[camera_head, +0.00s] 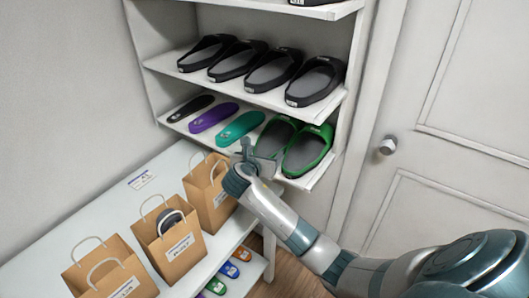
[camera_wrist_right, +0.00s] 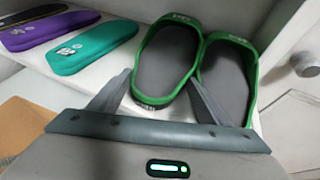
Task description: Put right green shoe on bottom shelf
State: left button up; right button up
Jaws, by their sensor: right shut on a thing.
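Two green shoes with dark grey insoles are side by side at the right end of the bottom visible shelf (camera_head: 322,172). My right gripper (camera_head: 257,165) reaches in from the front. In the right wrist view its fingers (camera_wrist_right: 158,80) stand on either side of the left one of the two shoes (camera_wrist_right: 167,57), shut on its near end. The other green shoe (camera_wrist_right: 230,72) is just right of the fingers, close beside the held one; in the head view it is the rightmost shoe (camera_head: 308,150). I cannot tell whether the held shoe touches the shelf. My left gripper is not in view.
A teal insole (camera_head: 240,127), a purple insole (camera_head: 213,117) and a black insole (camera_head: 190,108) lie left of the shoes. Black shoes (camera_head: 270,72) fill the shelf above. Paper bags (camera_head: 170,240) stand on the white table at left. A door (camera_head: 455,120) is at right.

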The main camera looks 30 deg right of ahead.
jog(key=o, duration=1.8)
jog(key=shift+o, duration=1.2)
jog(key=shift+r, duration=0.1)
jog(key=b+v, duration=0.2)
jog(key=v, duration=1)
